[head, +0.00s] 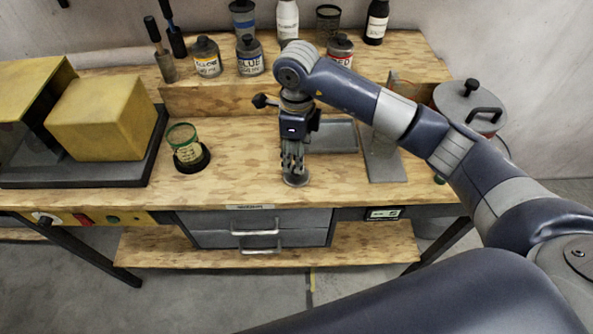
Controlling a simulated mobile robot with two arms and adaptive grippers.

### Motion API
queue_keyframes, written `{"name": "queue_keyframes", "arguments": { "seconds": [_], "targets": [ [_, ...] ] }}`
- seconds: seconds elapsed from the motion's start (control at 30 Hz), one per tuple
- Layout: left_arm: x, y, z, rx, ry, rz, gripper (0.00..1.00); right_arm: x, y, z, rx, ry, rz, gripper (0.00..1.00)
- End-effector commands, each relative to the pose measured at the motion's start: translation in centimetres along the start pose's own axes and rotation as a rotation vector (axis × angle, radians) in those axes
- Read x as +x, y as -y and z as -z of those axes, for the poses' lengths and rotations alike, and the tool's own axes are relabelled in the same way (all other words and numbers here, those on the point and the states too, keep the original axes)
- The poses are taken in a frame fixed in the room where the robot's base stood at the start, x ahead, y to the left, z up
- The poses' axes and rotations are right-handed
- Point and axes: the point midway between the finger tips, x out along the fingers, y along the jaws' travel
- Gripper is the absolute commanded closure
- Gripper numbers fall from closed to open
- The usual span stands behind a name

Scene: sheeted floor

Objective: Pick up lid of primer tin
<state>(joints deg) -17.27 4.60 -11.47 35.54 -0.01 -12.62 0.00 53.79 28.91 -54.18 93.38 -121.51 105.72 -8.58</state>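My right gripper (292,168) points straight down over the front middle of the wooden bench top. Its fingers look close together. Their tips are at a small round grey metal piece (296,181) on the bench, which may be the primer tin or its lid; no label on it can be read. The gripper hides part of this piece. I cannot tell whether the fingers grip it or only stand above it. My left gripper is not in view.
A green-rimmed cup (184,137) stands in a black ring to the left. A grey tray (334,137) and a metal plate stand (383,160) are right of the gripper. A lidded pot (468,104) is far right. Labelled tins (207,58) and bottles line the back shelf.

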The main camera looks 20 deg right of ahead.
Motion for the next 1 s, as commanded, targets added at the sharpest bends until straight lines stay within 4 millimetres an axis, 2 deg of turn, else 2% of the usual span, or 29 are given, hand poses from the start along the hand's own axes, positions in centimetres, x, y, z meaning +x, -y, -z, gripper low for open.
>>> {"name": "queue_keyframes", "arguments": {
  "seconds": [0.27,0.4,0.7,0.87,1.0],
  "targets": [
    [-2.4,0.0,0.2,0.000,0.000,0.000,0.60,2.7,-0.5,0.1,-0.001,-0.003,-0.005,0.53],
    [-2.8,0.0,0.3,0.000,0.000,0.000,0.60,4.7,-0.4,0.1,0.000,-0.001,-0.004,0.53],
    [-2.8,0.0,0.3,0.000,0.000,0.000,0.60,5.3,-0.3,0.0,-0.002,0.000,0.000,0.53],
    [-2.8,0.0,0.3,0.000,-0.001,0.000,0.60,5.3,-0.3,0.0,-0.001,0.000,-0.001,0.89],
    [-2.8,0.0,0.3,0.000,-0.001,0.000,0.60,5.3,-0.4,0.0,-0.001,0.000,-0.001,0.92]
  ]
}}
